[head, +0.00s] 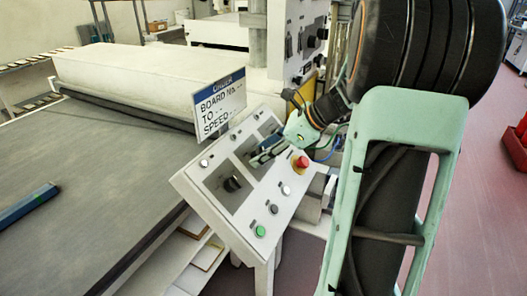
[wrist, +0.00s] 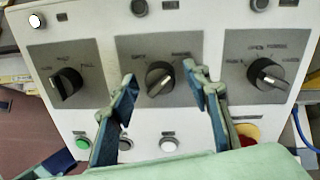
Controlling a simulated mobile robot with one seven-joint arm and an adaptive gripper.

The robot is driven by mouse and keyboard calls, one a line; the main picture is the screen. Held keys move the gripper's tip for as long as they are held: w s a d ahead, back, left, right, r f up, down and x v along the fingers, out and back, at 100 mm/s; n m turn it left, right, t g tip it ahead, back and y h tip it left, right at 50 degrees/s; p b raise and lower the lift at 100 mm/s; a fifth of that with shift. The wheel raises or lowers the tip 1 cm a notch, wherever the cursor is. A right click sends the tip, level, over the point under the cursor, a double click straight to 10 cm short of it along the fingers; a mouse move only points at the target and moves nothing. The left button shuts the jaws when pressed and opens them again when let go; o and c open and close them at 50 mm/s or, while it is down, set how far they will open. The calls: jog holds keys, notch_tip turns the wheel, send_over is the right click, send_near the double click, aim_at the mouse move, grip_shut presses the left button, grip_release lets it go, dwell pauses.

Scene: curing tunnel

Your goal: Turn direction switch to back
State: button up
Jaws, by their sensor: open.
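The sloped control panel (head: 205,190) carries several rotary switches on grey plates. In the wrist view, a black middle switch (wrist: 159,78) sits between my fingertips, its light-edged handle tilted from lower left to upper right. Its labels are too blurred to read surely, so I cannot confirm it is the direction switch. My gripper (wrist: 159,73) is open, one finger on each side of this switch; contact is not clear. In the head view, my gripper (head: 262,155) reaches down over the panel's plates and partly hides them. Other black switches stand left (wrist: 67,84) and right (wrist: 266,74).
A red emergency button (head: 301,162), white buttons and a green button (head: 260,231) line the panel's near edge. A sign (head: 220,104) stands behind the panel. The conveyor belt (head: 100,150) is at left, with a blue bar (head: 28,207) on it.

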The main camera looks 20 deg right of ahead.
jog(key=shift+c, duration=0.6)
jog(key=c, duration=1)
jog(key=shift+c, duration=0.2)
